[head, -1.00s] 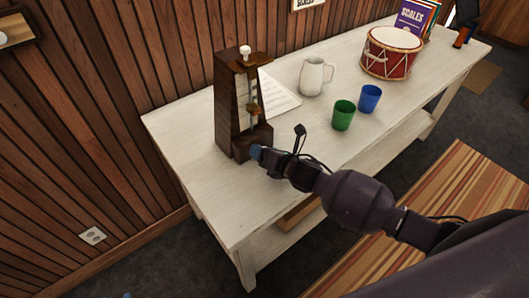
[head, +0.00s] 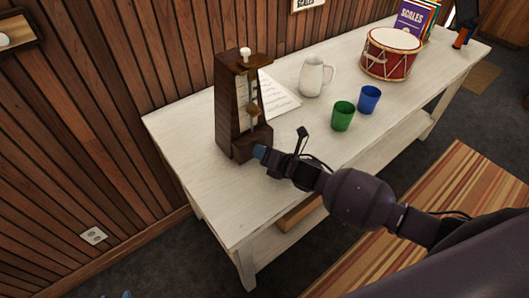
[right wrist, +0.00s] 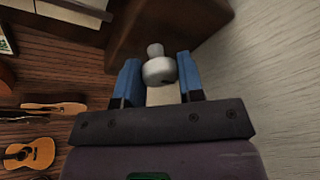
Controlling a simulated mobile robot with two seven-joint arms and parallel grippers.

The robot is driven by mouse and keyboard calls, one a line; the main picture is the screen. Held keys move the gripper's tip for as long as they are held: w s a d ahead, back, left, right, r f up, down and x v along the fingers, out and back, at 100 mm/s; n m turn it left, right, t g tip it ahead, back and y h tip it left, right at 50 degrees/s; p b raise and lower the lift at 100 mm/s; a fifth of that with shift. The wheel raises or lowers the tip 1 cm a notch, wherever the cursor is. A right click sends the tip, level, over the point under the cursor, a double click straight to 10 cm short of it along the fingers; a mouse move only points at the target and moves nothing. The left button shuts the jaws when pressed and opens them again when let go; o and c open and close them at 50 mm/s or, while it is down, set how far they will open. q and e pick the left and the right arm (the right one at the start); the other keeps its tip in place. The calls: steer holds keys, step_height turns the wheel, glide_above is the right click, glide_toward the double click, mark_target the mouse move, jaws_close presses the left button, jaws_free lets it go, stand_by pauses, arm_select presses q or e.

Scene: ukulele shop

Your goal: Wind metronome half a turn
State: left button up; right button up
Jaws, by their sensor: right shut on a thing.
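The dark wooden metronome (head: 232,125) stands upright near the left end of the white table, with a pale scale and a brass-coloured weight on its front. My right gripper (head: 260,152) is at its lower front right side. In the right wrist view, the blue-tipped fingers (right wrist: 160,75) stand on either side of a grey-white winding key (right wrist: 158,68), shut on it. The key is hidden in the head view. A small bluish bit at the bottom edge of the head view may be my left gripper (head: 128,295); its jaws do not show.
The table (head: 215,195) also holds a sheet of music (head: 281,98), a white pitcher (head: 312,78), a green cup (head: 342,116), a blue cup (head: 369,99) and a red drum (head: 391,54). The wood-panelled wall (head: 110,110) runs close behind the metronome.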

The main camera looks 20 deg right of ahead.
steer(key=o, duration=0.9)
steer(key=shift+s+d, duration=0.1)
steer(key=p+v, duration=0.1)
steer(key=v, duration=0.9)
steer(key=shift+s+d+r, duration=0.1)
steer(key=shift+s+r, duration=0.05)
steer(key=shift+s, duration=0.15)
